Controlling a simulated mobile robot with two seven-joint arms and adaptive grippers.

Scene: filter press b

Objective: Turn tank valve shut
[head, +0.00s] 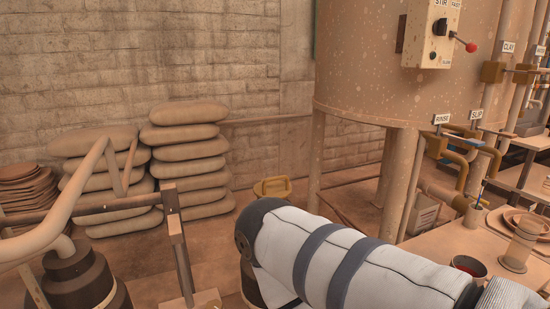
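The large speckled tan tank (375,75) stands on legs at the upper right. Yellow valve fittings and pipes (437,146) sit to the right below it, next to a tag reading RINSE (442,119) and a second tag (476,114) that seems to read SLIP. I cannot tell which fitting is the tank valve or how its handle is set. A white padded arm with grey bands, seemingly mine, crosses the lower middle and right. Neither of my grippers shows.
A control box (433,32) with a red-knobbed lever is on the tank. Stacked sacks (190,155), a pale pipe (45,232) and a dark stepped cylinder (75,280) are at left.

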